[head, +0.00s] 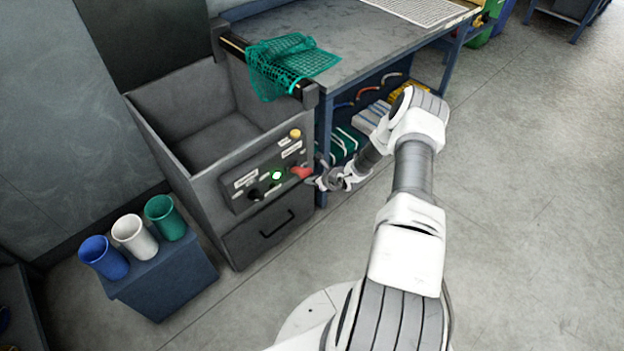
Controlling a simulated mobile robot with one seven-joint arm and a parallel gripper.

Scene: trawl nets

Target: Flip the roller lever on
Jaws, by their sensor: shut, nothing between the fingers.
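A grey machine (195,190) with an open bin stands at the left, and its front carries a control panel (238,208). The panel has a red part (301,172), a lit green light (277,175), a dark knob (254,194) and a yellow button (295,134). The labels are too small to read, so I cannot tell for certain which control is the roller lever. My gripper (316,182) is shut and empty at the panel's right end, close beside the red part. I cannot tell whether they touch. A black roller (234,44) spans the machine's top, with green net over it.
The green net (290,62) also lies on the grey workbench (375,40). Shelved goods (350,137) sit under the bench, right behind my gripper. A blue stand (165,282) with blue, white and green cups is at lower left. The floor at right is clear.

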